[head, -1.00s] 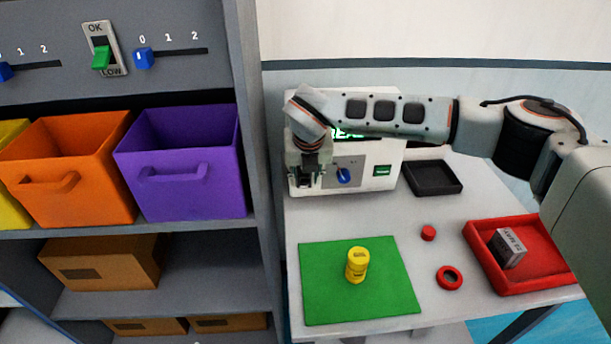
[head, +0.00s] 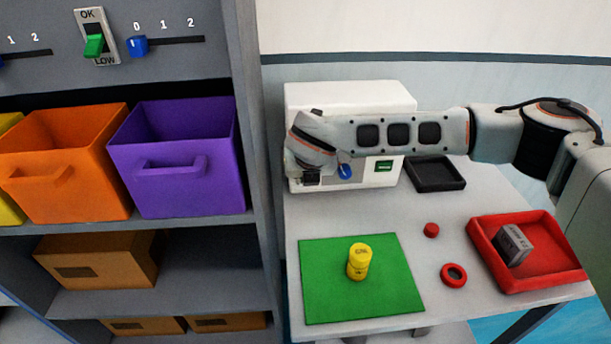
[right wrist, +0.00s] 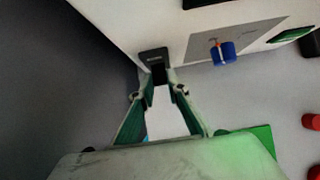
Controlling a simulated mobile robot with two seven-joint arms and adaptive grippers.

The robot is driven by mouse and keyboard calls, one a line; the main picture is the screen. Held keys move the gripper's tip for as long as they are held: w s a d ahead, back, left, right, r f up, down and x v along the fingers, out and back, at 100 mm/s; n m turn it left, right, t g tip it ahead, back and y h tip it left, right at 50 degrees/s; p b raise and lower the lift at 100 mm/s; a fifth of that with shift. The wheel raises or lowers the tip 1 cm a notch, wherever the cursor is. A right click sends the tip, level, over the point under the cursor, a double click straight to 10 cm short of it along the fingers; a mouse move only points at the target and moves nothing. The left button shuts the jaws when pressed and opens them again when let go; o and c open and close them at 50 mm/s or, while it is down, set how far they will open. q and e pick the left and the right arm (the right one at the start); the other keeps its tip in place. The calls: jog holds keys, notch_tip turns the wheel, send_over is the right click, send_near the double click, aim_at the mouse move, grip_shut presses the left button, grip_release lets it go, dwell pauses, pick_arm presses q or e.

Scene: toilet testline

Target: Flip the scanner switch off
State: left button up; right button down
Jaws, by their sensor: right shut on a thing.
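The scanner (head: 350,95) is a white box at the back left of the table. Its front has a blue knob (head: 345,172) and a small green-lit panel (head: 384,166). The scanner switch (right wrist: 153,55), a black plate with a dark lever, is at the left end of the front in the right wrist view. My right gripper (right wrist: 161,76) is shut on the switch's lever; it also shows at the scanner's lower left in the head view (head: 311,178). My right arm covers the upper part of the scanner's front, and the switch is hidden in the head view. My left gripper is not in view.
A green mat (head: 325,290) with a yellow canister (head: 359,262) lies in front. A red tray (head: 550,275) holding a grey box, two small red parts and a black tray (head: 436,186) are to the right. A shelf with bins (head: 172,175) stands close on the left.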

jog(key=f+t+b, duration=0.1)
jog(key=b, duration=0.1)
jog(key=shift+s+t+b, duration=0.1)
jog(key=shift+t+b, duration=0.2)
jog(key=t+b, duration=0.1)
jog(key=b, duration=0.2)
jog(key=shift+s+f, duration=0.1)
jog(key=shift+f, duration=0.3)
jog(key=t+b, duration=0.1)
jog(key=b, duration=0.2)
jog(key=shift+f, duration=0.2)
pick_arm(q)
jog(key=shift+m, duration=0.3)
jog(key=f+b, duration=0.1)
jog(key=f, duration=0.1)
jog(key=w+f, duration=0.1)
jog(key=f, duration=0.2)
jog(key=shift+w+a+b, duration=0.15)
jog(key=shift+b, duration=0.25)
pick_arm(e)
jog(key=shift+t, duration=0.3)
pick_arm(q)
jog(key=shift+b, duration=0.35)
pick_arm(e)
jog(key=shift+s+r, duration=0.1)
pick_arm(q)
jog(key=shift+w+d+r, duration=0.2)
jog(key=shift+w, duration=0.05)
pick_arm(e)
jog(key=shift+r, duration=0.25)
